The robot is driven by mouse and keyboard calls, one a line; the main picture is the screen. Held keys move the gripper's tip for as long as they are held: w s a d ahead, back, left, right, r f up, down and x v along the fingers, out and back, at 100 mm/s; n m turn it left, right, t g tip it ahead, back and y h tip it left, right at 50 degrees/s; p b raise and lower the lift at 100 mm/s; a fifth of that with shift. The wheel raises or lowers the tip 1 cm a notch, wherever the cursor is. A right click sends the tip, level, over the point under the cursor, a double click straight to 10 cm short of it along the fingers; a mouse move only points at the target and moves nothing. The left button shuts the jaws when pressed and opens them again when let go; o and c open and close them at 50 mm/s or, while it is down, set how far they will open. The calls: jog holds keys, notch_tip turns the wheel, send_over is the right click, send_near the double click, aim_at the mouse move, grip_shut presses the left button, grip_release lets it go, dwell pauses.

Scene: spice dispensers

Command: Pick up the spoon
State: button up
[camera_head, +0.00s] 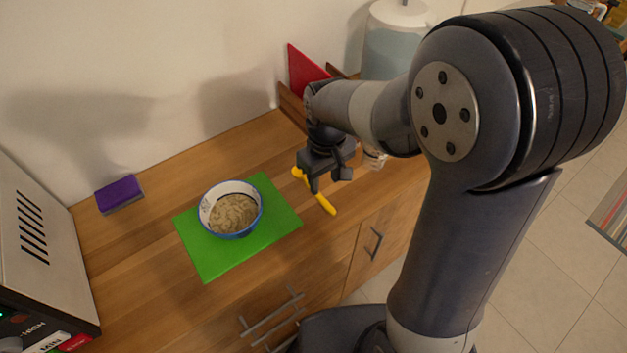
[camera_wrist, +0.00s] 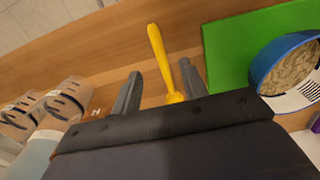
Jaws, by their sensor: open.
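A yellow spoon (camera_head: 321,197) lies on the wooden counter, to the right of the green mat, with its handle toward the counter's front edge. In the wrist view the spoon (camera_wrist: 158,55) runs between my two gripper fingers, its far part partly hidden by the gripper body. My gripper (camera_head: 328,185) is over the spoon and open, with one finger on each side of it in the wrist view (camera_wrist: 160,85). I cannot tell whether a finger touches the spoon.
A bowl of food (camera_head: 232,211) with a blue rim stands on the green mat (camera_head: 210,266). A purple sponge (camera_head: 119,195) lies at the back left. Glass jars (camera_wrist: 62,100) stand near the gripper. A red board (camera_head: 305,70) leans at the wall. The front counter is clear.

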aim_at(324, 200)
jog(key=shift+w+f, duration=0.1)
jog(key=shift+f, duration=3.5)
jog(key=shift+c, duration=0.2)
grip_shut()
